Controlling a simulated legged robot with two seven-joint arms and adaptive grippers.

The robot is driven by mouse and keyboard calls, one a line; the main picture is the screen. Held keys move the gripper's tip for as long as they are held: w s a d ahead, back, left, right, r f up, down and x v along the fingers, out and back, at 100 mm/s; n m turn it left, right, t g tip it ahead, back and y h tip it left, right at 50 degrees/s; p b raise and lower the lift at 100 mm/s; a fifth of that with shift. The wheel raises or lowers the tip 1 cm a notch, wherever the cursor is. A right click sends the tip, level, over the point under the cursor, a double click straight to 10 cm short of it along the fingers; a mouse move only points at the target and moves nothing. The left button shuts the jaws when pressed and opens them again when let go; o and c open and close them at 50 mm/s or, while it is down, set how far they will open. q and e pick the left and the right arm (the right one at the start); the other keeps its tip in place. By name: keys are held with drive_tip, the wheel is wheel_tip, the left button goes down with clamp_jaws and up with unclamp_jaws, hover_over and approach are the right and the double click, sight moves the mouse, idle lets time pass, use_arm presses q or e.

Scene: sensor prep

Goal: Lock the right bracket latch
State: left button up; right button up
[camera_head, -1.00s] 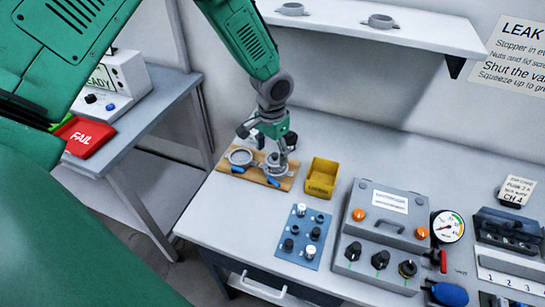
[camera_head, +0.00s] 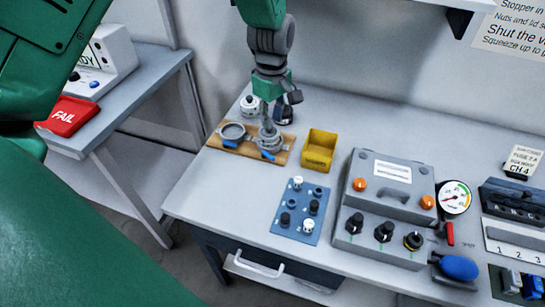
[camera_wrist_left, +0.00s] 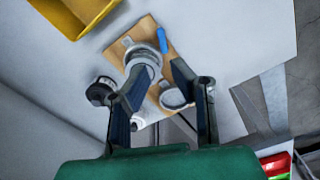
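A wooden board (camera_head: 247,151) on the bench carries two grey ring brackets. The left bracket (camera_head: 232,131) has a blue latch handle (camera_head: 229,144). The right bracket (camera_head: 271,146) has its own blue latch handle (camera_head: 267,156), which sticks out at the front edge. In the left wrist view the right bracket (camera_wrist_left: 143,57) and its blue handle (camera_wrist_left: 162,40) lie beyond the fingertips; the left bracket (camera_wrist_left: 175,98) is partly hidden by a finger. My left gripper (camera_head: 266,126) is above the right bracket, fingers apart and empty; contact cannot be told. My right gripper is not in view.
A yellow bin (camera_head: 319,150) stands right of the board. A white round part (camera_head: 250,106) and a dark part (camera_head: 284,112) stand behind it. A blue panel with knobs (camera_head: 300,211) and a grey control case (camera_head: 390,205) are nearer the front. Bare bench surrounds the board.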

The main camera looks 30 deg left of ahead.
sight(271, 156)
use_arm(q)
wheel_tip(271, 156, down, 13)
drive_tip(key=shift+a+f, duration=0.1)
drive_tip(key=shift+f, duration=0.05)
idle(0.4)
clamp_jaws()
